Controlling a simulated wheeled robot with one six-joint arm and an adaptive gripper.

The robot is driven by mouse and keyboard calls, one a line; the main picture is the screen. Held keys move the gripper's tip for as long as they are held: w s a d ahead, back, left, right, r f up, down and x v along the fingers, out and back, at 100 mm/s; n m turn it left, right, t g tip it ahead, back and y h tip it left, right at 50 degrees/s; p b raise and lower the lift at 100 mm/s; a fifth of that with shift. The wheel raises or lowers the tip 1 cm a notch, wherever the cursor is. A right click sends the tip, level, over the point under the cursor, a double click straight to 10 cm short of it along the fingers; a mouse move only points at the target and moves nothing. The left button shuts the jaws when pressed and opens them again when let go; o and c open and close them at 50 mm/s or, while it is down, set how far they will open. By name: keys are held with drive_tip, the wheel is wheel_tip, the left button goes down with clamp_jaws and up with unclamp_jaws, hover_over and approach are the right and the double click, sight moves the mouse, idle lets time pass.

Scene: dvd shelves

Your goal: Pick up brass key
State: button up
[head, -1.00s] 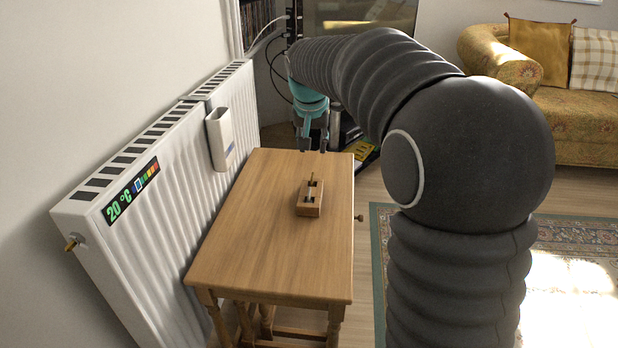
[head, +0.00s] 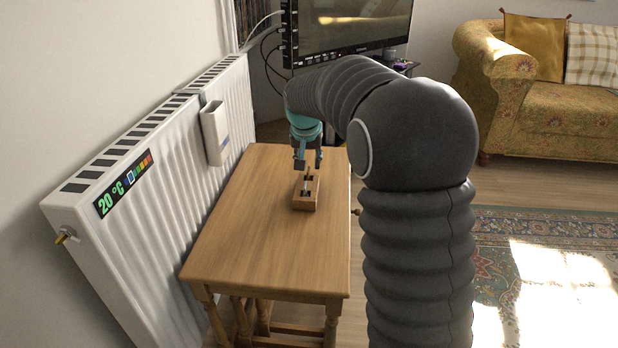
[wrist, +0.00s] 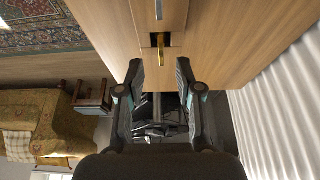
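A small wooden block (head: 306,203) with dark slots stands on the wooden table (head: 250,235). A thin upright piece, seemingly the brass key (wrist: 161,50), shows gold in the wrist view at the block's near slot. A second, silvery piece (wrist: 158,10) shows at the block's far slot in that view. My gripper (head: 308,163) is at the far end of the block, above the table. In the wrist view its two fingers (wrist: 159,80) are spread apart with nothing between them, and the gold piece lies just beyond the tips, between their lines.
A white radiator (head: 150,165) with a small holder (head: 215,134) runs along the table's left side. A television (head: 350,30) stands behind. A patterned sofa (head: 560,110) and rug (head: 530,250) are at the right. The table's front half is clear.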

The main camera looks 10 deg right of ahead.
sight(308, 170)
drive_tip(key=x, duration=0.3)
drive_tip(key=shift+w+f, duration=0.1)
drive_tip(key=shift+f, duration=0.3)
clamp_jaws()
drive_tip(key=shift+r, duration=0.1)
